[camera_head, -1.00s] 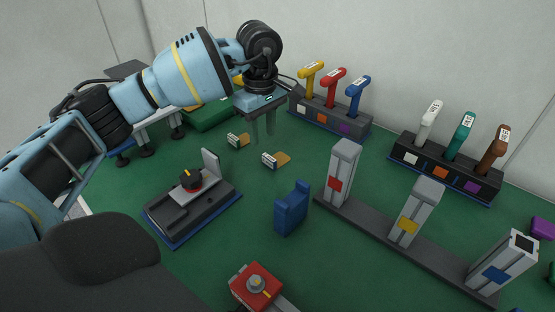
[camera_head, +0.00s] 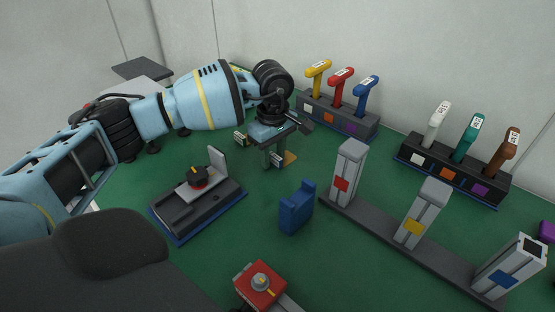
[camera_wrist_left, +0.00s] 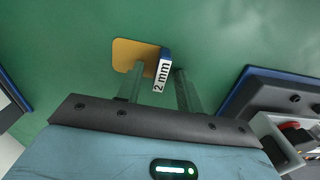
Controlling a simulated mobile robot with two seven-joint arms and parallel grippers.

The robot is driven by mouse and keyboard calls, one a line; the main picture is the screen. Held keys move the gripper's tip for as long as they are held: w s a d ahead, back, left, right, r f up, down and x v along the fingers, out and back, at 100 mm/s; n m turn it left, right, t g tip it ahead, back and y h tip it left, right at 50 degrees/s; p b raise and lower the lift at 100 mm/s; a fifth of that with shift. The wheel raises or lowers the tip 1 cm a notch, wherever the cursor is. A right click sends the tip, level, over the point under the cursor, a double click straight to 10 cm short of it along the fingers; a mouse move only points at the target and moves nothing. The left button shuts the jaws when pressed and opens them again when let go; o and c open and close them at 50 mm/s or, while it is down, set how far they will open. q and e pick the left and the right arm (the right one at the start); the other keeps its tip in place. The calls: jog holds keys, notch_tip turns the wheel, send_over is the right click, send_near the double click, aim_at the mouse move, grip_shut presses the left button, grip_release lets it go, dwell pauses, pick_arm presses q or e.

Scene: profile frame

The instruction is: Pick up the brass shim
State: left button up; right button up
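A brass shim (camera_head: 290,157) lies on the green mat, partly hidden behind my left gripper in the head view. In the left wrist view the shim's flat yellow plate (camera_wrist_left: 133,54) shows with an upright tag (camera_wrist_left: 162,75) marked "2 mm". My left gripper (camera_head: 274,160) points down over this tag. Its fingers (camera_wrist_left: 160,88) are apart on either side of the tag, with a clear gap on one side, and hold nothing. A second shim's tag (camera_head: 240,138) shows to the left, mostly hidden by the arm. My right gripper is out of view.
A black fixture with a dial (camera_head: 198,200) stands left of the gripper, and a blue block (camera_head: 296,208) in front. Grey posts on a bar (camera_head: 388,236) stand at right. Racks of coloured handles (camera_head: 338,117) (camera_head: 455,178) stand behind. A red box (camera_head: 260,286) is at the front.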

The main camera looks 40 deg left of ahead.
aim_at(273, 155)
pick_arm(q)
jog(key=shift+c, duration=0.3)
grip_shut()
jog(key=shift+r, duration=0.15)
jog(key=shift+r, duration=0.2)
notch_tip(273, 155, up, 3)
jog(key=shift+r, duration=0.1)
jog(key=s, duration=0.5)
jog(key=s+d, duration=0.1)
jog(key=s, duration=0.4)
jog(key=s+r, duration=0.1)
jog(key=s, duration=0.5)
jog(key=shift+d, duration=0.3)
jog(key=shift+r, duration=0.15)
